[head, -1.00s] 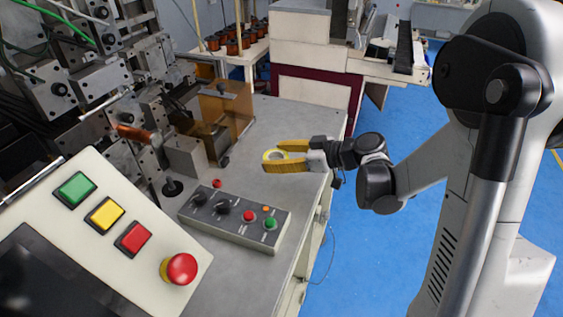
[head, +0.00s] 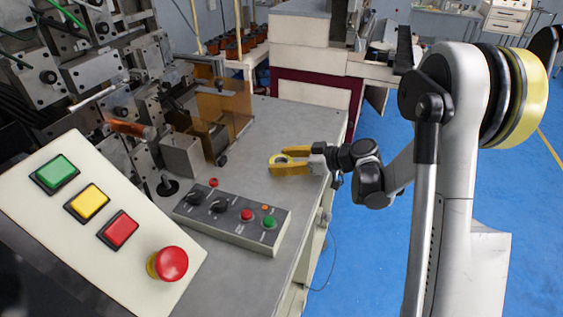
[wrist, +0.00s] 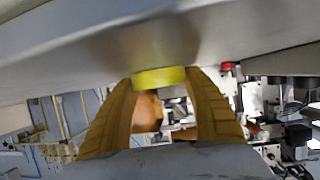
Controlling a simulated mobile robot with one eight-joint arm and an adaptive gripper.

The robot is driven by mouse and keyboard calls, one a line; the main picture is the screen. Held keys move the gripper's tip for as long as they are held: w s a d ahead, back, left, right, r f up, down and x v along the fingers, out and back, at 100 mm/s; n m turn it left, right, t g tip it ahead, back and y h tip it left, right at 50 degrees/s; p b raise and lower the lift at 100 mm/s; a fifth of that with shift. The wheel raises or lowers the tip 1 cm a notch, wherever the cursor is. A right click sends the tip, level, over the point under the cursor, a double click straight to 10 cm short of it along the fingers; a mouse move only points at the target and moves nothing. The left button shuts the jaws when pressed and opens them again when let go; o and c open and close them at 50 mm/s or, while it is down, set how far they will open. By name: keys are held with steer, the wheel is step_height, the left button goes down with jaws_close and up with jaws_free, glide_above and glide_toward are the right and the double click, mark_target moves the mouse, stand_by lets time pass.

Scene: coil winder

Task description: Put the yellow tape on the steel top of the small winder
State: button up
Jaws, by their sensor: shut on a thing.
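The yellow tape (head: 281,158) is a small ring held between the yellow-orange fingers of my gripper (head: 286,164). In the head view it is over the right part of the grey steel top (head: 262,127) of the small winder, beyond the control box. In the wrist view the tape (wrist: 158,77) sits between the fingertips of my gripper (wrist: 160,95), right against the grey steel surface (wrist: 110,52). Whether it touches the steel or is just above it, I cannot tell for certain. The near finger hides part of the tape in the head view.
A control box (head: 232,217) with knobs and buttons lies on the steel top in front of my gripper. An amber guard (head: 228,107) and the winder mechanism stand to the left. A tilted button panel (head: 105,215) is in the left foreground. The steel around the tape is clear.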

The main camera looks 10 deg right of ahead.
steer(key=o, duration=1.2)
steer(key=shift+d+r, duration=0.1)
steer(key=p+v, duration=0.3)
steer(key=v, duration=0.8)
steer(key=shift+s+d+r, duration=0.15)
steer(key=shift+r, duration=0.05)
steer(key=s+a+r+m+h, duration=0.1)
steer(key=s+a+r+m+g, duration=0.1)
steer(key=s+a+h, duration=0.1)
steer(key=a, duration=0.1)
steer(key=shift+s+a+r+m+g+h, duration=0.1)
steer(key=shift+s+r+m+g+h, duration=0.2)
steer(key=shift+s+r+m, duration=0.1)
steer(key=shift+s+a+r+m+h, duration=0.15)
steer(key=shift+s+r+m+h, duration=0.85)
steer(key=shift+s, duration=2.05)
steer(key=shift+s+a+r+m+h, duration=0.15)
steer(key=shift+s+r+m+h, duration=0.15)
steer(key=shift+s+m+h, duration=2)
steer(key=shift+s+a+r+m+h, duration=0.15)
steer(key=shift+s+r+m+h, duration=0.4)
steer(key=shift+s, duration=3.3)
